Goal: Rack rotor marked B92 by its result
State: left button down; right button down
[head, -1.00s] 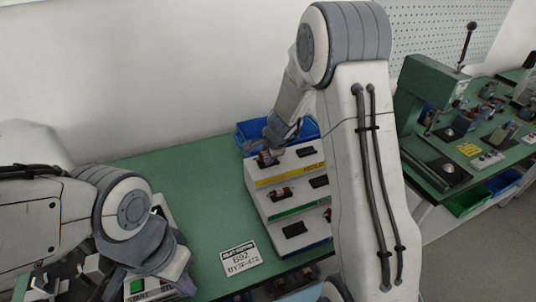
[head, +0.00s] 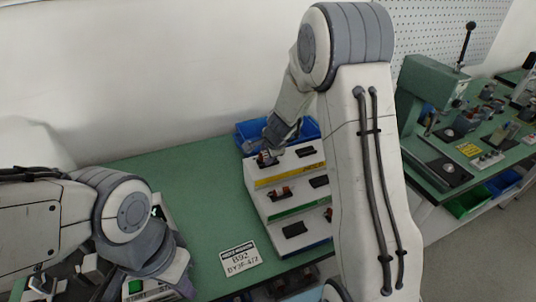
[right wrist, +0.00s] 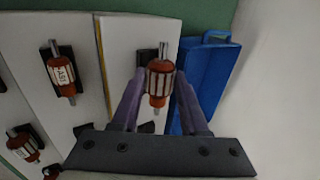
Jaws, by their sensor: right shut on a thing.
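My right gripper (right wrist: 158,98) is shut on an orange-red rotor (right wrist: 158,82) with pale stripes and a metal shaft; I read no mark on it. In the head view this gripper (head: 267,154) is at the left of the top step of the white stepped rack (head: 262,182). A dark cradle shows beside the held rotor; whether the rotor touches it I cannot tell. Another rotor (right wrist: 63,75), its tag unclear, lies on the middle step, and one (right wrist: 22,147) on the lowest. The B92 card (head: 240,258) lies on the table. My left gripper (head: 112,284) is low left, its jaws mostly hidden.
A blue bin (head: 248,132) stands behind the rack. A station with a green START label (head: 136,287) is partly under my left arm. The green table (head: 195,180) is clear left of the rack. Another bench with a green press (head: 425,88) stands at right.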

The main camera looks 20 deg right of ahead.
jog(key=shift+s+a+f, duration=0.1)
jog(key=shift+s+f, duration=0.1)
jog(key=shift+f, duration=0.3)
jog(key=shift+s+a+f, duration=0.1)
jog(key=shift+s+f, duration=0.05)
jog(key=shift+f, duration=0.3)
jog(key=shift+c, duration=1.7)
grip_release()
jog(key=shift+s+d+r+p, duration=0.1)
jog(key=shift+r+p, duration=0.25)
jog(key=shift+r, duration=0.25)
jog(key=w+p+v, duration=0.1)
jog(key=p+v, duration=0.3)
jog(key=v, duration=0.6)
jog(key=shift+r, duration=0.65)
